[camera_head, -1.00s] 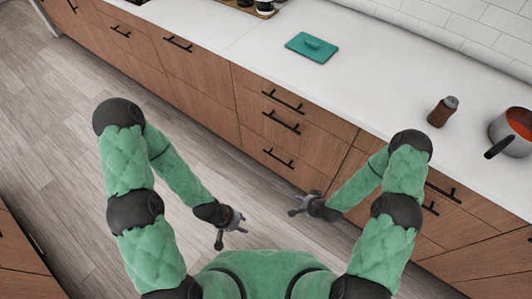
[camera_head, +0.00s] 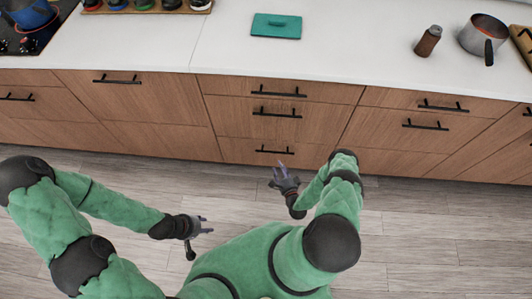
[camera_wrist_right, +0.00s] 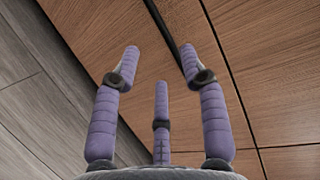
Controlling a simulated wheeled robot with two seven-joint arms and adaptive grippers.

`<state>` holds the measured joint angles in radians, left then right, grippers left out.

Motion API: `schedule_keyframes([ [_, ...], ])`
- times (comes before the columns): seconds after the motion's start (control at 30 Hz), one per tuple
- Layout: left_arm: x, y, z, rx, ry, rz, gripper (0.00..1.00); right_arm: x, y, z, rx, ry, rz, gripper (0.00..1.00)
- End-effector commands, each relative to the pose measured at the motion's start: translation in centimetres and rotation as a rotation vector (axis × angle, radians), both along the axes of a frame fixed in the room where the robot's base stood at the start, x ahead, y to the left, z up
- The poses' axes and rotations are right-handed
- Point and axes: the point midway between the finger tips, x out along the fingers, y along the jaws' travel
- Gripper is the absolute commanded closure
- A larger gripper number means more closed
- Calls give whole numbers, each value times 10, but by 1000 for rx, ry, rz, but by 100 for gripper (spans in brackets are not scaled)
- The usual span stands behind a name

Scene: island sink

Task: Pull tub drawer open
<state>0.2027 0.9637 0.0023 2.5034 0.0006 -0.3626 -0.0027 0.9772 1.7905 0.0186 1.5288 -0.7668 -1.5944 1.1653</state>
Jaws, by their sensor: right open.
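Three wooden drawers are stacked in the middle of the cabinet front, all closed. Each has a black bar handle: top (camera_head: 279,93), middle (camera_head: 276,112) and bottom (camera_head: 274,151). I cannot tell which is the tub drawer. My right gripper (camera_head: 281,170) is open and empty, just in front of and below the bottom handle. In the right wrist view its purple fingers (camera_wrist_right: 161,62) are spread toward the wood, with a dark handle bar (camera_wrist_right: 163,27) beyond them; contact is not visible. My left gripper (camera_head: 203,231) is open and empty over the floor, left of my body.
The white counter (camera_head: 350,45) holds a green board (camera_head: 276,25), a brown bottle (camera_head: 428,41) and a metal pot (camera_head: 483,33). Other closed drawers and cabinets flank the stack. The grey wooden floor (camera_head: 430,235) is clear on the right.

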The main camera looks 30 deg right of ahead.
Motion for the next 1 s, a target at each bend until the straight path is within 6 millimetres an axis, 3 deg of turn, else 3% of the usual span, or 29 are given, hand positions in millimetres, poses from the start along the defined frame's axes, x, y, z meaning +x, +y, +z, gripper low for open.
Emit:
schedule_keyframes([
  [0.6, 0, 0, -34, 0, 0, 0, 60, 90, -13, -18, -4, 0, 4, 56],
  [1.0, 0, 0, -37, 0, 0, 0, 60, 102, -15, -18, -2, 1, 3, 56],
])
